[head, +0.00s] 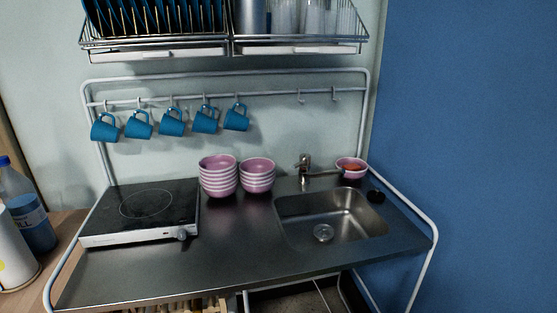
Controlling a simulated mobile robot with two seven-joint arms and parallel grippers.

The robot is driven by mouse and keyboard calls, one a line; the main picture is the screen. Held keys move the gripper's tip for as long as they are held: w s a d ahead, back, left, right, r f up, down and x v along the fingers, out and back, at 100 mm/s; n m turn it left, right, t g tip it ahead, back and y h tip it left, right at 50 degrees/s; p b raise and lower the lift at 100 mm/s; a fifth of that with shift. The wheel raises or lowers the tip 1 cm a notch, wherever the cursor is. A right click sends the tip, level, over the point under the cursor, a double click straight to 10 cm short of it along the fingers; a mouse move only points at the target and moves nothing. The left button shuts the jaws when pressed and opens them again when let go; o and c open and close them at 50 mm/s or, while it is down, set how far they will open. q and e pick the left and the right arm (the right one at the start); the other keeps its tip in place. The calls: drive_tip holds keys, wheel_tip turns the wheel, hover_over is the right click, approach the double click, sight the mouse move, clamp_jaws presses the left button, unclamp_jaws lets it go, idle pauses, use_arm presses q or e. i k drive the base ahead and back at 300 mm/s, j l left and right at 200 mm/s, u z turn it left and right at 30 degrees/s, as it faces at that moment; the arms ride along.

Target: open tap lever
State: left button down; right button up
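A metal tap (305,172) stands at the back edge of the sink (345,222). Its short lever (304,158) is at the top of the tap body, and its spout reaches to the right over the basin. The lever's exact angle is too small to tell. Neither of my grippers shows in the head view.
Two stacks of pink bowls (217,176) stand left of the tap, and a pink bowl (351,166) with something orange stands right. A hotplate (143,209) is on the left. Blue mugs (172,123) hang above. The front counter (190,265) is clear.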

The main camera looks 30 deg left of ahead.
sight(302, 162)
drive_tip(key=u, duration=0.9)
